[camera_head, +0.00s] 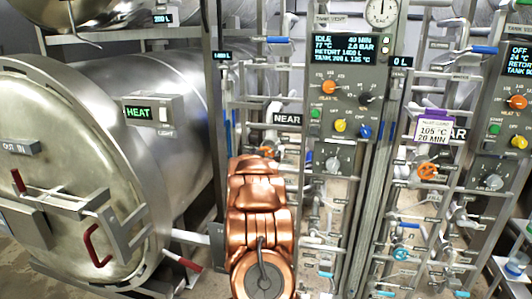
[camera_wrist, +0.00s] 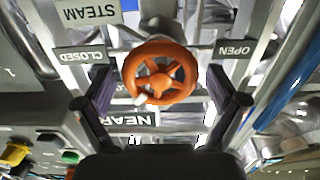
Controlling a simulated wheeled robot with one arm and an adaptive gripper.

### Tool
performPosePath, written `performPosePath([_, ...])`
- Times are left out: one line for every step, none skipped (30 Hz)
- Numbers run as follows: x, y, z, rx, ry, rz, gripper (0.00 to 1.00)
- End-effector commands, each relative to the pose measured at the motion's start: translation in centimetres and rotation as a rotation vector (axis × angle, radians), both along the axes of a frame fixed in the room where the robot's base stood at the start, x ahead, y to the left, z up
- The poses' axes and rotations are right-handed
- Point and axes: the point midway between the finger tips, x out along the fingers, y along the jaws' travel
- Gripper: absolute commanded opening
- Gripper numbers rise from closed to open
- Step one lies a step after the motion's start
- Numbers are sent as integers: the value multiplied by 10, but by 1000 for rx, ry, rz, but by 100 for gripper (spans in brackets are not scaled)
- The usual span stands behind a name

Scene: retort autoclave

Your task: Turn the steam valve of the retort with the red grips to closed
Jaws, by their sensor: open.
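The retort (camera_head: 165,95) with red grips (camera_head: 97,245) on its door fills the left of the head view. In the wrist view an orange steam handwheel (camera_wrist: 160,76) sits between upside-down CLOSED (camera_wrist: 80,56) and OPEN (camera_wrist: 234,50) labels, with a STEAM plate (camera_wrist: 91,12) beyond. A pale mark (camera_wrist: 141,99) shows at the wheel's lower left rim. My gripper (camera_wrist: 160,88) is open, one finger on each side of the wheel, with gaps visible. In the head view my copper arm hides the gripper and most of this wheel (camera_head: 267,150).
A NEAR sign (camera_head: 287,119) hangs above the arm. A control panel (camera_head: 338,100) with knobs stands right of it. Another orange handwheel (camera_head: 428,171) is on the right-hand pipe rack. Pipes and posts crowd around my arm.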

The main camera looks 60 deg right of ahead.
Motion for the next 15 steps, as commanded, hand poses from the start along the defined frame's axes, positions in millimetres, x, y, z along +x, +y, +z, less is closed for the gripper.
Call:
performPosePath([0,0,0,0,0,0,95])
performPosePath([0,-1,0,0,0,0,95])
performPosePath([0,0,0,1,0,0,95])
performPosePath([0,0,0,0,0,1,95])
performPosePath([0,0,0,1,0,1,95])
performPosePath([0,0,0,0,0,1,95])
performPosePath([0,0,0,0,0,1,94])
performPosePath([0,0,0,0,0,1,91])
performPosePath([0,0,0,0,0,1,87])
performPosePath([0,0,0,0,0,1,84])
performPosePath([0,0,0,0,0,1,81])
performPosePath([0,0,0,0,0,1,77])
performPosePath([0,0,0,0,0,1,74])
performPosePath([0,0,0,0,0,1,70])
performPosePath([0,0,0,0,0,1,66])
